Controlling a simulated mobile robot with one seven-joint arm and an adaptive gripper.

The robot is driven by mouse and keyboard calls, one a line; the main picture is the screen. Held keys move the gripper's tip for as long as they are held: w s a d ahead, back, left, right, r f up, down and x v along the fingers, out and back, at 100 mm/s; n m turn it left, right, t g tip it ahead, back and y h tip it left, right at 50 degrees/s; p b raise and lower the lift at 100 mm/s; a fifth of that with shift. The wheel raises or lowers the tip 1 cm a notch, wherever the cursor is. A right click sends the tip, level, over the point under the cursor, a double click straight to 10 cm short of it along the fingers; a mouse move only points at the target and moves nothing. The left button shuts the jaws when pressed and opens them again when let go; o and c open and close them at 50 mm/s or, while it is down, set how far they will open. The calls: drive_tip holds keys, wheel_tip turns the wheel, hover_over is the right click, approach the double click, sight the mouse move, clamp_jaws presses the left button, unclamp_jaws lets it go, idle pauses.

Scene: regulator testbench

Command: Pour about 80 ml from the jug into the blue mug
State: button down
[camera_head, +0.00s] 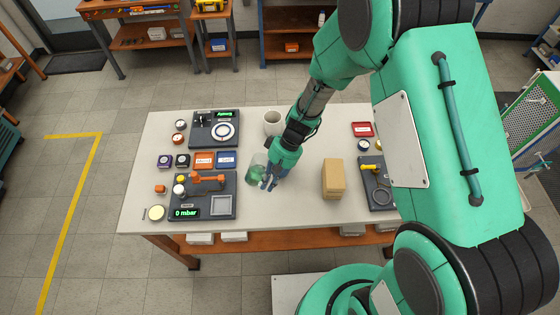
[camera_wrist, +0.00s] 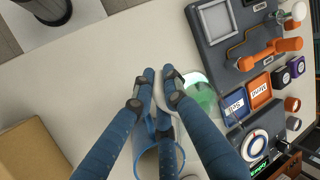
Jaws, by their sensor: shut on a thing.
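The jug (camera_head: 254,172) is a clear vessel with green liquid, standing at the table's middle and looking upright. In the wrist view its green contents (camera_wrist: 203,97) show right of my fingertips. My gripper (camera_head: 268,183) is at the jug's right side; in the wrist view its blue fingers (camera_wrist: 158,78) are closed together on a pale part of the jug, probably the handle. A pale mug (camera_head: 272,122) stands behind the jug; it looks whitish in the head view. In the wrist view the mug (camera_wrist: 147,165) is partly hidden behind my fingers.
A cardboard box (camera_head: 333,180) stands right of my gripper. A scale-like device (camera_head: 213,130) and a regulator panel reading 0 mbar (camera_head: 203,195) lie to the left, with small labelled bins between. Another panel (camera_head: 377,190) is at the right.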

drive_tip(key=shift+w+d+r+g+y+p, duration=0.15)
drive_tip(key=shift+w+d+r+g+y, duration=0.15)
drive_tip(key=shift+r+y, duration=0.25)
drive_tip(key=shift+w+d+r+g+y+p, duration=0.15)
drive_tip(key=shift+d+r+g+y, duration=0.15)
drive_tip(key=shift+d+r+y, duration=0.2)
drive_tip(key=shift+a+r, duration=0.1)
drive_tip(key=shift+r+g+y, duration=0.25)
drive_tip(key=shift+g+y, duration=0.25)
drive_tip(key=shift+y, duration=0.05)
drive_tip(key=shift+f+y+b, duration=0.15)
drive_tip(key=shift+y+b, duration=0.15)
drive_tip(key=shift+y, duration=0.2)
drive_tip(key=shift+f+g+y, duration=0.1)
drive_tip(key=shift+g+y, duration=0.2)
drive_tip(key=shift+g, duration=0.1)
drive_tip(key=shift+r+g+y+b, duration=0.8)
drive_tip(key=shift+r+y+b, duration=0.05)
drive_tip(key=shift+y+b, duration=0.6)
drive_tip(key=shift+w+d+r+y, duration=0.1)
drive_tip(key=shift+d+r+y, duration=0.1)
drive_tip(key=shift+y, duration=0.05)
idle(0.7)
